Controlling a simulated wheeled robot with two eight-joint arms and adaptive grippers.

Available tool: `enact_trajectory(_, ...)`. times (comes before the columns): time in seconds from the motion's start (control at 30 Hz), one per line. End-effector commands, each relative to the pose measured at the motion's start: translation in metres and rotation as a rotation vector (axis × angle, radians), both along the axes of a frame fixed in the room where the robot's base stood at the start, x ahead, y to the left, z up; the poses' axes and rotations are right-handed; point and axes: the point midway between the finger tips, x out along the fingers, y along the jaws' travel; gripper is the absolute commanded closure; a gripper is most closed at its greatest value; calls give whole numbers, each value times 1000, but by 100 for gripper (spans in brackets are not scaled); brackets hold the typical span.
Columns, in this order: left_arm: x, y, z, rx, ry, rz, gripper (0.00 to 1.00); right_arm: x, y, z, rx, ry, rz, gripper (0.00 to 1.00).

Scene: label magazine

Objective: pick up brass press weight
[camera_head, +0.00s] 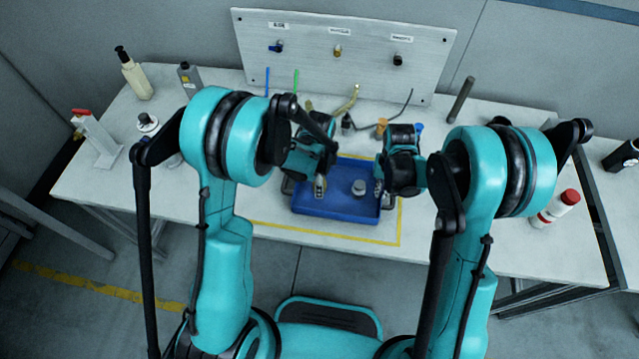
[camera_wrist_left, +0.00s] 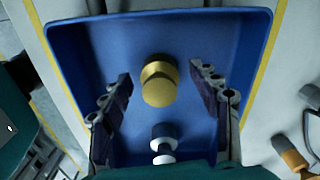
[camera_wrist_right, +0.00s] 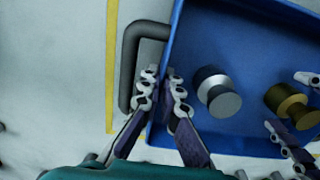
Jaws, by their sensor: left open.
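The brass press weight (camera_wrist_left: 158,82) stands in the blue tray (camera_wrist_left: 85,60), between the open fingers of my left gripper (camera_wrist_left: 160,88), apart from both. It also shows at the right of the right wrist view (camera_wrist_right: 288,102), with my left fingers beside it. In the head view my left gripper (camera_head: 319,188) covers it. My right gripper (camera_head: 379,188) is at the tray's right end. Its fingertips (camera_wrist_right: 162,88) are close together at the tray wall, beside the grey handle (camera_wrist_right: 130,65); whether they grip the wall is unclear.
A silver weight (camera_wrist_right: 216,92) stands in the tray near the brass one. A panel with hooks (camera_head: 345,55) stands behind. Bottles and a red-topped stand (camera_head: 95,135) are at left; a red-capped bottle (camera_head: 556,208) is at right. Tools lie behind the tray.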

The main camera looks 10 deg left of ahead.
Motion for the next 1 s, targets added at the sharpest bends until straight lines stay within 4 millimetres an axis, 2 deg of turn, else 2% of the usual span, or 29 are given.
enact_trajectory(0.07,0,0,0,0,0,0,38,0,0,0,1,0,0,100)
enact_trajectory(0.3,0,0,0,0,0,0,100,0,0,0,1,0,0,100)
enact_trajectory(0.57,0,0,2,0,0,0,100,0,0,0,1,0,0,100)
enact_trajectory(0.67,0,0,9,0,0,0,100,0,0,0,1,0,0,100)
enact_trajectory(1.0,0,0,75,0,0,0,100,0,0,0,1,0,0,100)
